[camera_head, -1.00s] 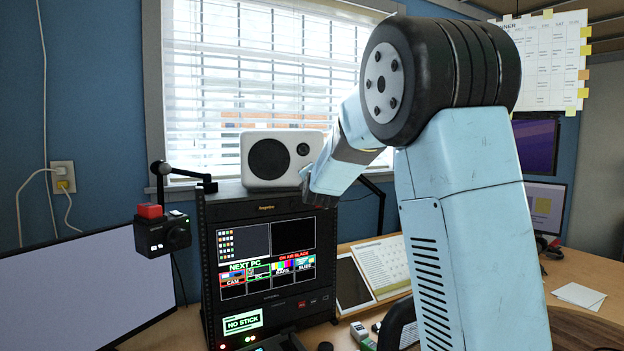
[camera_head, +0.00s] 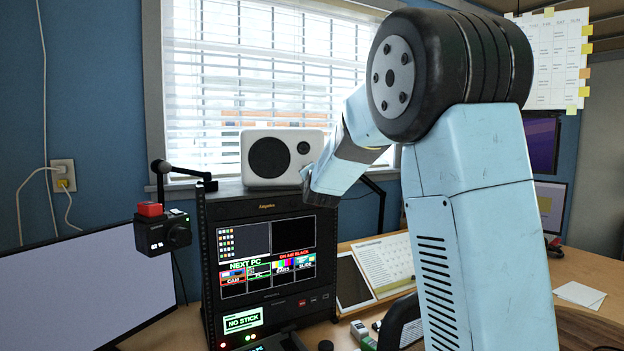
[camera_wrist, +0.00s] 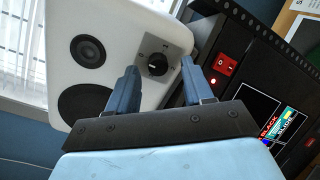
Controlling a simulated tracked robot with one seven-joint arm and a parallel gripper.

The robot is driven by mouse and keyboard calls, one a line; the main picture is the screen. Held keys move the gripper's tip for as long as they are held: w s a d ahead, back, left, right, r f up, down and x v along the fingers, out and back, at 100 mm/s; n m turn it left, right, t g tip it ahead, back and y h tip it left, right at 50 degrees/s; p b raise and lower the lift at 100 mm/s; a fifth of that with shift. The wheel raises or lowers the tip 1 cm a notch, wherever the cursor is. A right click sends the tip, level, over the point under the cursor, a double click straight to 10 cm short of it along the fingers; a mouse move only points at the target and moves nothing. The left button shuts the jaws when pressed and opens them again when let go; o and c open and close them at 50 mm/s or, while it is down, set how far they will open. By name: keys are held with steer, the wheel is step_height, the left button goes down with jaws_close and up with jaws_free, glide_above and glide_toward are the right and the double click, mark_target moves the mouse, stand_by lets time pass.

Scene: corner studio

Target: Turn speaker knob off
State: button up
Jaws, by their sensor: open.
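The white speaker (camera_head: 283,157) stands on top of the black rack unit in front of the window. In the head view its large dark cone faces me and my gripper (camera_head: 306,181) is at its right side, with the knob side hidden. In the wrist view the speaker (camera_wrist: 98,22) is tilted, and its black round knob (camera_wrist: 155,63) sits on a grey square plate. My gripper (camera_wrist: 165,88) is open, its two blue fingers apart, pointing toward the knob. The knob lies beyond the left fingertip and between the finger lines. I see no contact with it.
The black rack unit (camera_head: 206,240) with a screen is under the speaker; a red switch (camera_wrist: 225,65) shows near the right finger. Window blinds (camera_head: 270,70) are close behind the speaker.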

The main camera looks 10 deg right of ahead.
steer(key=s+a, duration=0.1)
steer(key=s, duration=1.1)
steer(key=shift+s, duration=0.4)
steer(key=shift+f, duration=0.1)
steer(key=s+d+f+m+g, duration=0.1)
steer(key=s+f+m+g, duration=0.3)
steer(key=s+m, duration=0.3)
steer(key=s+d+f+m+g+y, duration=0.1)
steer(key=s+f+m+g, duration=0.3)
steer(key=s, duration=1.2)
steer(key=s+d+f+m+g, duration=0.3)
steer(key=s+f+m+g, duration=0.1)
steer(key=s+m, duration=0.8)
steer(key=shift+d+f+y, duration=0.15)
steer(key=shift+d+y, duration=0.05)
steer(key=shift+y, duration=0.2)
steer(key=shift+s+d+f+m, duration=0.1)
steer(key=shift+s+f+m, duration=0.1)
steer(key=shift+s+m, duration=0.35)
steer(key=shift+c, duration=0.8)
